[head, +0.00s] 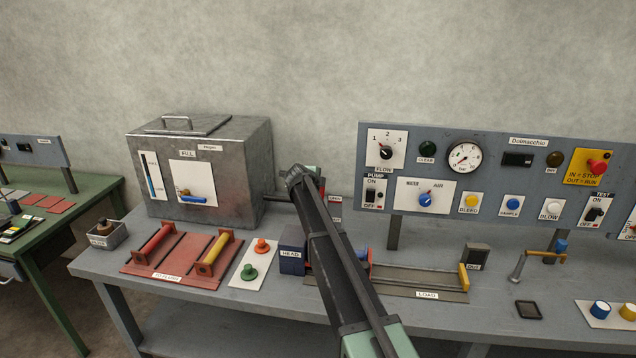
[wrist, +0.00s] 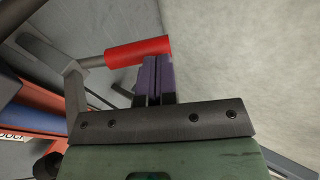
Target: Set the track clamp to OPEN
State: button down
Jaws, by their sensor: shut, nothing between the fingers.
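My gripper (wrist: 157,65) shows in the wrist view with two dark purple fingers pressed together and nothing between them. Its fingertips are close beside a red handle (wrist: 137,52) on a grey lever arm (wrist: 74,82); I cannot tell if they touch. I cannot tell for sure whether this lever is the track clamp, and no OPEN mark is readable. In the head view my arm covers the area behind the HEAD block (head: 292,260), and the fingers are not clearly visible. The track (head: 405,279) labelled LOAD runs along the bench, with a yellow handle (head: 463,277) at its right end.
A grey metal box (head: 235,155) stands at the left back. A red rack (head: 180,262) with rollers and a plate (head: 248,268) with green and orange knobs lie in front. A control panel (head: 460,150) rises at the right back. A crank (head: 517,266) stands right of the track.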

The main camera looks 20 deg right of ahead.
jog(key=p+v, duration=0.6)
jog(key=v, duration=0.6)
jog(key=shift+r+p, duration=0.3)
jog(key=shift+r, duration=0.2)
jog(key=shift+a, duration=0.1)
